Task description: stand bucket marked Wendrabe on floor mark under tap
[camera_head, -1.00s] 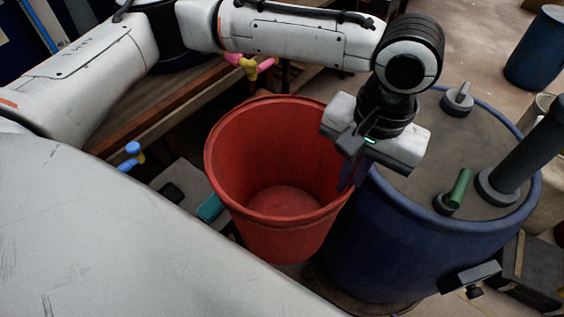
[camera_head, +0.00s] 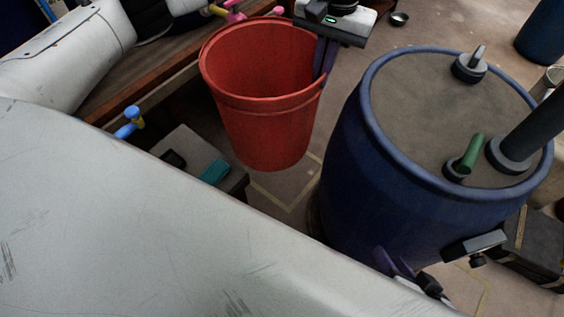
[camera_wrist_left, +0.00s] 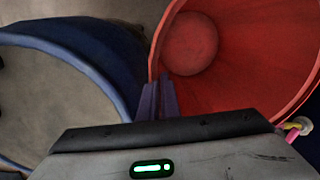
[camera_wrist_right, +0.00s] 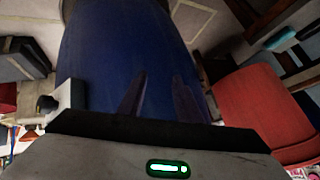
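A red bucket (camera_head: 262,110) hangs upright and empty above the floor, left of the blue vat (camera_head: 400,190); no marking on it is readable. My left gripper (camera_head: 323,55) is shut on its right rim; the left wrist view shows the rim of the bucket (camera_wrist_left: 235,45) between the fingers. A tap with a pale block (camera_head: 474,246) sticks out of the vat's lower front right. Yellow lines on the floor (camera_head: 485,295) show below it, partly hidden. My right gripper (camera_head: 402,268) is open and empty in front of the vat, left of the tap; its fingers stand apart in the right wrist view (camera_wrist_right: 158,98).
Another yellow floor outline (camera_head: 287,195) lies below the bucket. A wooden bench (camera_head: 150,75) with pink and yellow fittings stands behind left. A dark box with a teal item (camera_head: 215,172) is at left. A black case (camera_head: 530,245) stands right of the tap.

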